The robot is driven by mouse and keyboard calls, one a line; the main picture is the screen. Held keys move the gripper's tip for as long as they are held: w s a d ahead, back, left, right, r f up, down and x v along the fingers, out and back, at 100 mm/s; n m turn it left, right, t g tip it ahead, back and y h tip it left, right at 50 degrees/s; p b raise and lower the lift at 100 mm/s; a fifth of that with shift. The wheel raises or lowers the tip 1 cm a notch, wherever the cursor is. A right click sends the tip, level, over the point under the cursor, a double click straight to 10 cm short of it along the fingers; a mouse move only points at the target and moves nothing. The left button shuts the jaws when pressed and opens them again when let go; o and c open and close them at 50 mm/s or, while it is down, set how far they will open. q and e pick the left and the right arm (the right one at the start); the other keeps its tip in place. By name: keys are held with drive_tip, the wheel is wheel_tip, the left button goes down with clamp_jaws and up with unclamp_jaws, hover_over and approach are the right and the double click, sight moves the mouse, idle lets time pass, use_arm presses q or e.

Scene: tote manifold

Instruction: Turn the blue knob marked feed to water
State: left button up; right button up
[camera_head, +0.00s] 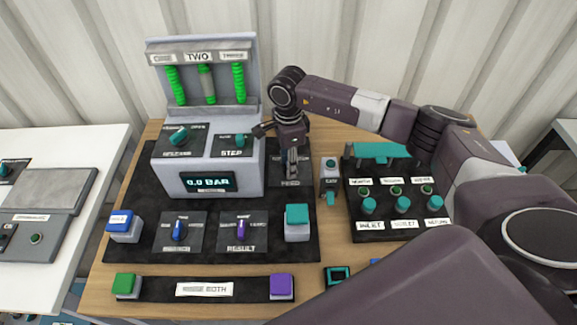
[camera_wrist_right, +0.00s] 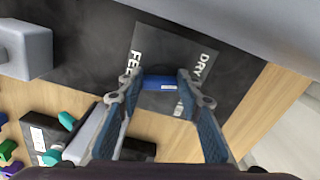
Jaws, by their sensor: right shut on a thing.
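The blue feed knob (camera_wrist_right: 159,83) sits on a dark square plate (camera_wrist_right: 146,45) in the right wrist view. The plate's lettering reads DRY on one side and what looks like FEED on another; a further label is partly hidden. My right gripper (camera_wrist_right: 160,86) has its two fingers on either side of the knob, shut on its ends. In the head view my right gripper (camera_head: 291,172) points down over the FEED plate (camera_head: 291,184) and hides the knob there. My left gripper is not in view.
The grey console (camera_head: 222,183) with a 0.0 BAR display stands left of my right gripper. A small grey block with a teal lever (camera_head: 330,196) stands close on its right. A dark panel with teal knobs (camera_head: 385,225) is farther right. Two knob plates and a teal button (camera_head: 297,215) lie in front.

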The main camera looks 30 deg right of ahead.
drive_tip(key=m+b, duration=0.2)
drive_tip(key=m, duration=0.3)
drive_tip(key=shift+w+d+m, duration=0.1)
drive_tip(key=shift+w+m, duration=0.05)
drive_tip(key=shift+m, duration=0.15)
drive_tip(key=shift+w+d+m+b, duration=0.1)
drive_tip(key=shift+m+b, duration=0.7)
drive_tip(key=shift+m, duration=1.4)
drive_tip(key=o, duration=1.2)
drive_tip(key=shift+c, duration=0.2)
drive_tip(key=shift+r, duration=0.35)
wheel_tip(320, 180, up, 11)
drive_tip(key=shift+r, duration=0.2)
